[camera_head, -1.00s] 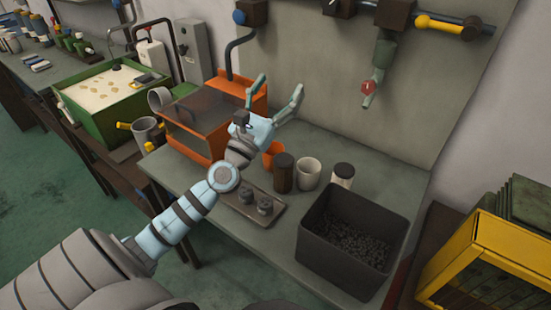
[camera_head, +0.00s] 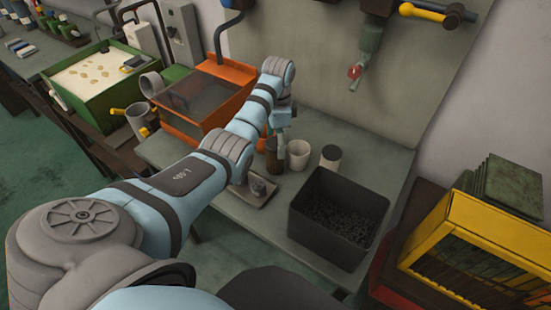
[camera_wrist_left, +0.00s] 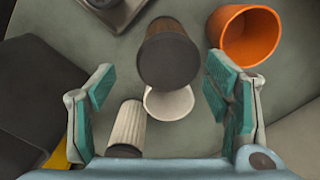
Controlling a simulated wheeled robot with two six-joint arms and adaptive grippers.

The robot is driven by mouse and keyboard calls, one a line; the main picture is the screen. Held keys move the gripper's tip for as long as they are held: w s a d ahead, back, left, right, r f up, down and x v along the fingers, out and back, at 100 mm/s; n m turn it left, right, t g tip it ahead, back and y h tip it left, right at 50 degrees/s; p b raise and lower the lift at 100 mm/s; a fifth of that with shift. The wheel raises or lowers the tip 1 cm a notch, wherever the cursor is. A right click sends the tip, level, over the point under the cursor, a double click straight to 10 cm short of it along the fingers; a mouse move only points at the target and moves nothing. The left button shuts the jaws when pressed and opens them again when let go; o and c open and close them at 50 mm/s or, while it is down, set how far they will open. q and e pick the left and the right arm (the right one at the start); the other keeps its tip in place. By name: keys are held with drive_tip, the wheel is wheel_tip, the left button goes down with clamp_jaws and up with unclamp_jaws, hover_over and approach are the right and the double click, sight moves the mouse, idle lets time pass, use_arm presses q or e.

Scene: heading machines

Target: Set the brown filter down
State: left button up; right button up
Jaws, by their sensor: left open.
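The brown filter (camera_head: 274,157) is a dark brown cylinder standing upright on the grey bench. The wrist view shows it from above, with a dark top (camera_wrist_left: 168,58). My left gripper (camera_head: 284,122) points down just above it. In the wrist view its open fingers (camera_wrist_left: 160,78) are apart on either side, with visible gaps to the filter. Nothing is held. My right gripper is not in view.
A white cylinder with a dark top (camera_head: 330,158) and an open black bin of small parts (camera_head: 340,218) stand to the right. An orange cup (camera_wrist_left: 247,36) is near the brown filter. A tray (camera_head: 245,194) holds small parts. An orange-framed machine (camera_head: 200,102) stands at the left.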

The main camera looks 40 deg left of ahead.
sight(275, 157)
use_arm(q)
drive_tip(key=f, duration=0.3)
drive_tip(key=a+f+b, duration=0.1)
drive_tip(key=f, duration=0.2)
drive_tip(key=shift+a, duration=0.1)
drive_tip(key=c, duration=1.5)
